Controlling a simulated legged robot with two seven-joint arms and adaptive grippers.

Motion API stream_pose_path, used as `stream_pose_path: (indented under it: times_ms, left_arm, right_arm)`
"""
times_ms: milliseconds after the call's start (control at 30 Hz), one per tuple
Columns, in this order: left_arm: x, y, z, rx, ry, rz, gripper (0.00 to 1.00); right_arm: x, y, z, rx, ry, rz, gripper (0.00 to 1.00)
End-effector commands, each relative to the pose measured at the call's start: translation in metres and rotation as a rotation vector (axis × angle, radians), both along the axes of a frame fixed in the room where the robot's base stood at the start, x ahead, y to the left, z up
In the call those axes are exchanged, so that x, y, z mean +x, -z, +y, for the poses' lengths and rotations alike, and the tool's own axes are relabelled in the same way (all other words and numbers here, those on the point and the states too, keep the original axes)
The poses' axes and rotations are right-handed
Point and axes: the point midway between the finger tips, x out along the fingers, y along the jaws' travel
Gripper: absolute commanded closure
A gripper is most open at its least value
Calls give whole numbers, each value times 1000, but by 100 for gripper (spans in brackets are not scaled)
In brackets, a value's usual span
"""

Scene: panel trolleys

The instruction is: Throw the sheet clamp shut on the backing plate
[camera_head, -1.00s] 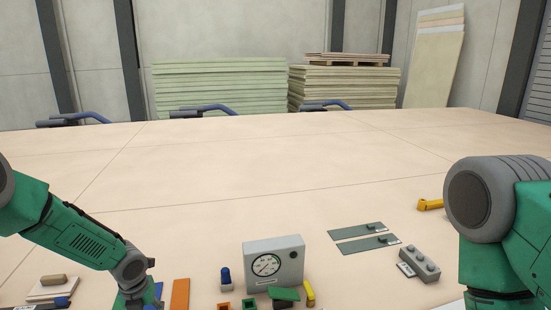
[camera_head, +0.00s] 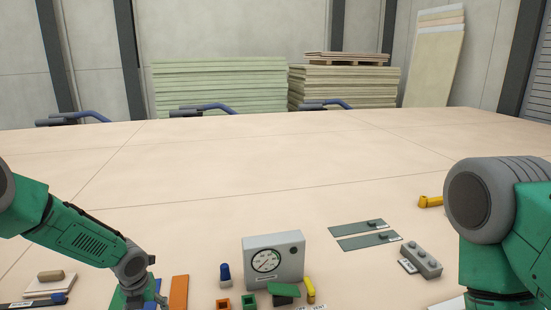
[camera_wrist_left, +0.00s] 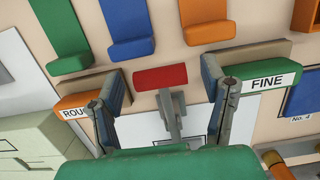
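In the left wrist view, a red-handled lever on a grey arm (camera_wrist_left: 160,77), which looks like the sheet clamp, stands over a pale plate (camera_wrist_left: 142,130), probably the backing plate. The red bar lies crosswise in the picture. My left gripper (camera_wrist_left: 164,92) is open, one finger on each side of the lever, with gaps to both. I cannot tell how far the handle is from the fingertips in depth. In the head view my left gripper (camera_head: 138,292) is at the bottom edge, and the clamp cannot be made out there. My right gripper is out of view.
Blocks labelled FINE (camera_wrist_left: 262,75) and ROU, partly hidden (camera_wrist_left: 75,104), flank my left fingers. Green, blue (camera_wrist_left: 127,25) and orange pieces lie beyond. A gauge box (camera_head: 274,258), an orange strip (camera_head: 179,291) and a grey studded block (camera_head: 421,260) lie nearby.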

Motion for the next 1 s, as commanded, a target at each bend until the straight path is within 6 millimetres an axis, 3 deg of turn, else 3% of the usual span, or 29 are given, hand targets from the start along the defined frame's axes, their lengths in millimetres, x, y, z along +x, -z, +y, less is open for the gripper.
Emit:
stream_pose_path:
  times_ms: [267, 800, 1000]
  left_arm:
    - [-3, 0, 0, 1, 0, 6, 34]
    - [-9, -35, -2, 0, 1, 8, 34]
    - [-9, -38, -2, 0, 1, 8, 34]
  right_arm:
    - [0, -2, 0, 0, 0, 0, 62]
    - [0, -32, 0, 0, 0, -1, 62]
    - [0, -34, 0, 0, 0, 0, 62]
